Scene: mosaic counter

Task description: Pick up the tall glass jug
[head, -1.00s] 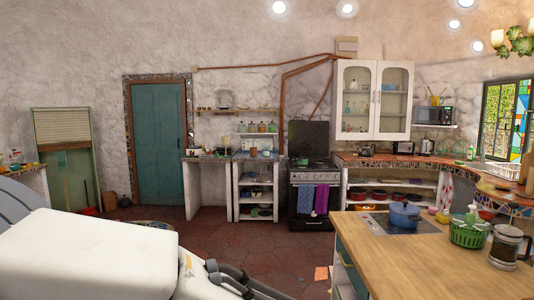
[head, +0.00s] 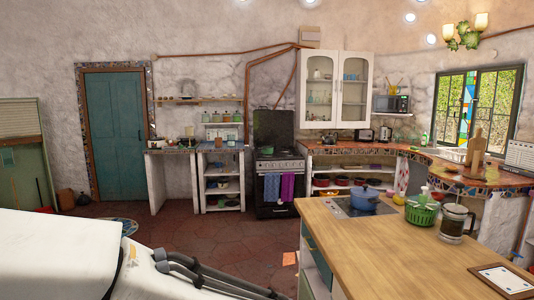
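I cannot make out a tall glass jug with certainty. A glass coffee press (head: 453,222) with a dark frame and handle stands upright on the wooden island top. Small glass pieces (head: 318,98) sit behind the doors of the white wall cabinet (head: 334,91), too small to tell apart. My white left arm reaches in at the lower left, with dark rod-like parts running to the bottom edge. No gripper fingertips show, and my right arm is out of view.
The wooden island (head: 390,255) fills the lower right. A blue pot (head: 364,197), a green basket (head: 421,212) and a framed card (head: 505,280) are on it. A stove (head: 278,185) and tiled counter (head: 455,170) line the back wall. Red floor (head: 225,235) lies open between.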

